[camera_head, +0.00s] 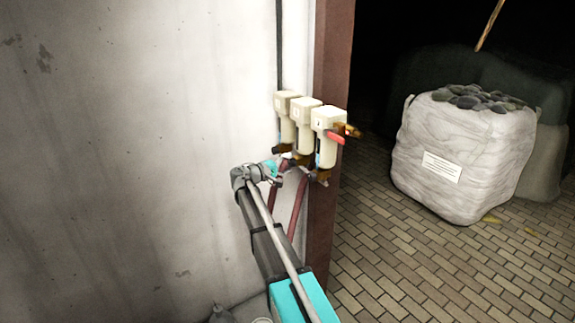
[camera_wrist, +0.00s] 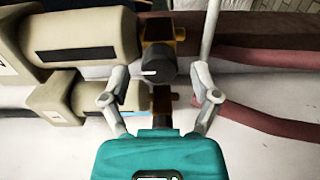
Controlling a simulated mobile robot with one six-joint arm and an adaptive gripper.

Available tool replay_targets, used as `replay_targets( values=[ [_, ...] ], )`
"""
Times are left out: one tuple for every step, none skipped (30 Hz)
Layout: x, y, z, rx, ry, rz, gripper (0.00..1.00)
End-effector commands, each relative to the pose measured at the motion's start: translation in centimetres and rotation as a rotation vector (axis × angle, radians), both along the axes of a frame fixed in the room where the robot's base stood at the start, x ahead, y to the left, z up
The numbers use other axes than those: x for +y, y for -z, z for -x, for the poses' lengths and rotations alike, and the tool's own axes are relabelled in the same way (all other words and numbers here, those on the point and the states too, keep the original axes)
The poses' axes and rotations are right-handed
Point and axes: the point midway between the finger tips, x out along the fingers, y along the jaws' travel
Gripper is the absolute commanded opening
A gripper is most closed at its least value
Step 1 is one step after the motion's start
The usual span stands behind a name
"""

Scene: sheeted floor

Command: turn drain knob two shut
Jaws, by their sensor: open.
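In the wrist view a round black drain knob (camera_wrist: 155,68) with a white mark pointing left sits at the end of a cream filter unit (camera_wrist: 85,35). My gripper (camera_wrist: 160,76) is open, with one finger on each side of this knob and gaps between them. A second cream unit (camera_wrist: 85,98) lies below it in that view; its end is partly hidden behind my gripper. In the head view three cream units (camera_head: 304,115) hang in a row on the wall, and my gripper (camera_head: 275,171) is at their lower ends. I cannot tell the knob's number.
A red lever (camera_head: 335,137) and brass fitting stick out at the right unit. Dark red hoses (camera_head: 297,207) run below the units and cross the wrist view's right side (camera_wrist: 265,55). A brown post (camera_head: 325,220) stands beside them. A wrapped white sack (camera_head: 460,150) stands farther right on paving.

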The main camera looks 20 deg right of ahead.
Motion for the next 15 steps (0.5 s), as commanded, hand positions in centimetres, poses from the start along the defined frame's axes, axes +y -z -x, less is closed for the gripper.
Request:
replay_targets(
  values=[
    [0.2, 0.0, 0.0, 0.000, 0.000, 0.000, 0.79],
    [0.3, 0.0, 0.1, 0.000, -0.001, 0.000, 0.79],
    [0.6, 0.0, 0.1, 0.000, -0.001, 0.000, 0.79],
    [0.8, 0.0, 0.1, 0.000, -0.001, 0.000, 0.79],
    [1.0, 0.0, 0.2, 0.000, -0.001, 0.000, 0.79],
    [1.4, 0.0, 0.3, 0.000, -0.002, 0.000, 0.79],
    [1.6, 0.0, 0.3, 0.000, -0.002, 0.000, 0.79],
    [2.0, 0.0, 0.4, 0.000, -0.002, 0.000, 0.79],
    [2.4, 0.0, 0.5, 0.000, -0.002, 0.000, 0.79],
    [2.9, 0.0, 0.6, 0.000, -0.002, 0.000, 0.79],
    [3.3, 0.0, 0.7, 0.000, -0.002, 0.000, 0.79],
    [3.9, 0.0, 0.8, 0.000, -0.002, 0.000, 0.79],
    [4.4, 0.0, 0.9, 0.000, -0.003, 0.000, 0.79],
    [4.8, 0.0, 0.9, 0.000, -0.003, 0.000, 0.79],
    [5.5, 0.0, 1.1, 0.000, -0.002, 0.000, 0.79]
  ],
)
